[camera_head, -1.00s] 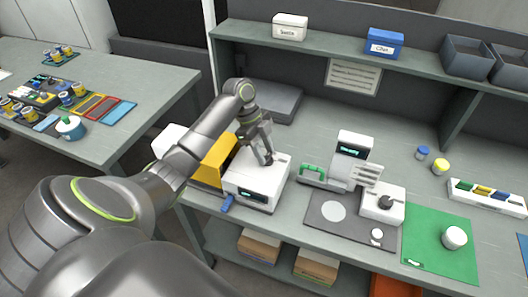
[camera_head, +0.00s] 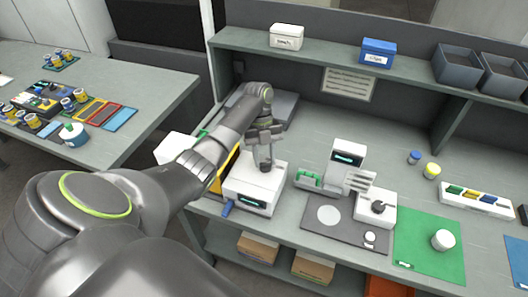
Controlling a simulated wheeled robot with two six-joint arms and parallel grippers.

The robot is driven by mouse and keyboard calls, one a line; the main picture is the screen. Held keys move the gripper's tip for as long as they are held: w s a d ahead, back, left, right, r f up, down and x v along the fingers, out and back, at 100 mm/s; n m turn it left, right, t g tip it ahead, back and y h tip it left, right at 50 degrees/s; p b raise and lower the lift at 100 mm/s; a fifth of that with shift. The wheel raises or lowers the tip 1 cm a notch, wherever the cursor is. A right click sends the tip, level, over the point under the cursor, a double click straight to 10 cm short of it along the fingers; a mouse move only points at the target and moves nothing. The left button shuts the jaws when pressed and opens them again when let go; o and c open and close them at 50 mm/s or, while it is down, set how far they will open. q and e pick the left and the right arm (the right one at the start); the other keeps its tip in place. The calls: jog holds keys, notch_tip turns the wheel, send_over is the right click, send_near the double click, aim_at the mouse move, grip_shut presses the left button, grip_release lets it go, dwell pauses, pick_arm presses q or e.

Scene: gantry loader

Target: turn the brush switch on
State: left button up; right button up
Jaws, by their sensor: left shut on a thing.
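A white box-shaped unit (camera_head: 243,197) with a dark display on its front and a blue tab at its lower left stands near the front edge of the bench. My left gripper (camera_head: 265,168) points down onto the top of this unit. Its fingers are shut on a small part there, which they hide; it appears to be the brush switch, but its position cannot be read. My right gripper is not in view.
A yellow panel (camera_head: 222,172) stands close to the left of the unit. To its right are a white device with a display (camera_head: 346,158), a grey mat (camera_head: 317,228) and a white box with a dark knob (camera_head: 375,208). A shelf (camera_head: 320,67) runs behind.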

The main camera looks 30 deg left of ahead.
pick_arm(q)
jog(key=shift+w+r+m, duration=0.1)
jog(key=shift+r+m, duration=0.05)
jog(key=shift+m, duration=0.35)
jog(key=o, duration=1)
